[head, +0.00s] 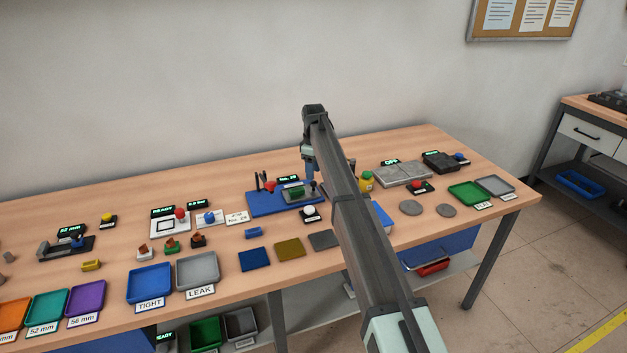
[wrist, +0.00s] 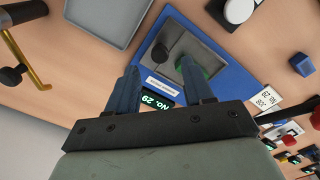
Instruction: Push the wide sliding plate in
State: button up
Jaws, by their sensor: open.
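A blue base (head: 262,202) on the bench carries a dark grey plate with a green piece (head: 294,191) and a dark knob. I take this plate as the wide sliding plate, but cannot be sure. My gripper (head: 312,178) is above the base, its fingers apart and empty. In the wrist view my gripper (wrist: 158,68) has the knob between its fingertips in the picture; contact cannot be told.
Trays line the front edge. My arm hides part of the bench.

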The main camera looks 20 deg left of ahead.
aim_at(313, 182)
jog(key=shift+f, duration=2.35)
grip_shut()
